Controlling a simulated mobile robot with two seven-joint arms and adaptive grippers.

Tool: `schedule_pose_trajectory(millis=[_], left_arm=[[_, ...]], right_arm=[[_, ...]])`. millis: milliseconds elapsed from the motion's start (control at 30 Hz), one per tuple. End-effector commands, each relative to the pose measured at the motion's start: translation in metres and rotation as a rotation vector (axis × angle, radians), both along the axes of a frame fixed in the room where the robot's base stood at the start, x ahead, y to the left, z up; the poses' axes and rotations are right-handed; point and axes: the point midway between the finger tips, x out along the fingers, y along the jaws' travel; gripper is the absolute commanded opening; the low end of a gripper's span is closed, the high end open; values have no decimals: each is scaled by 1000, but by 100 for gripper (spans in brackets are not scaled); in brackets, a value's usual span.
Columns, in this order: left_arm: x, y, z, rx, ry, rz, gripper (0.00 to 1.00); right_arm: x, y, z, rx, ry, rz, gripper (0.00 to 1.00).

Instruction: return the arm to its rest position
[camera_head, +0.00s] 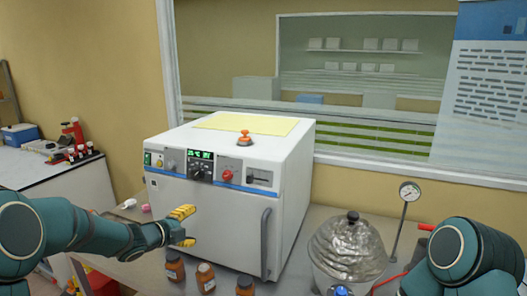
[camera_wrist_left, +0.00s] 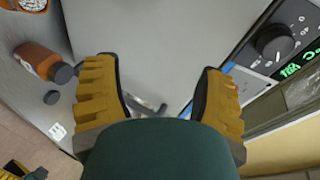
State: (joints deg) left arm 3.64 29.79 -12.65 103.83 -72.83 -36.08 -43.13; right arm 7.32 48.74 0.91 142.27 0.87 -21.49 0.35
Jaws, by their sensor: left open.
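My left gripper (camera_head: 186,227) has yellow fingers and is in front of the white oven's (camera_head: 225,215) front face, at the left. Its fingers are spread apart with nothing between them. In the left wrist view, the open fingers (camera_wrist_left: 158,78) frame the pale oven front. My left arm (camera_head: 85,228) comes in from the left, roughly level. My right arm (camera_head: 470,262) shows at the lower right, and its gripper is out of the head view. A yellow and teal piece at the lower left of the left wrist view looks like part of my right gripper; its fingers are mostly cut off.
Several brown bottles (camera_head: 206,277) stand before the oven. A foil-covered vessel (camera_head: 347,247) and a gauge (camera_head: 409,192) stand to its right. An orange-red knob (camera_head: 244,136) is on the oven top. A side bench (camera_head: 75,182) with a microscope (camera_head: 75,142) is at the left.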

Motion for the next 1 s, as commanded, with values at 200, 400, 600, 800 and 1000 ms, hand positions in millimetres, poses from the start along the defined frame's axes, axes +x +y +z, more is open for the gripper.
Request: schedule_pose_trajectory(millis=[200, 400, 600, 800, 1000], left_arm=[[-63, -49, -137, -495, 511, 360, 70], [-155, -86, -233, -804, 941, 757, 70], [-258, -114, -290, -971, 1273, 1174, 70], [-318, -125, -307, -1019, 1419, 1431, 70], [-328, -127, -309, -1027, 1440, 1481, 70]], right_arm=[[-2, 0, -6, 0, 4, 4, 71], [-3, 1, -11, 2, 7, 6, 71], [-4, 1, -14, 2, 10, 8, 71], [-5, 1, -15, 2, 11, 9, 71], [-5, 1, -15, 2, 11, 9, 71]])
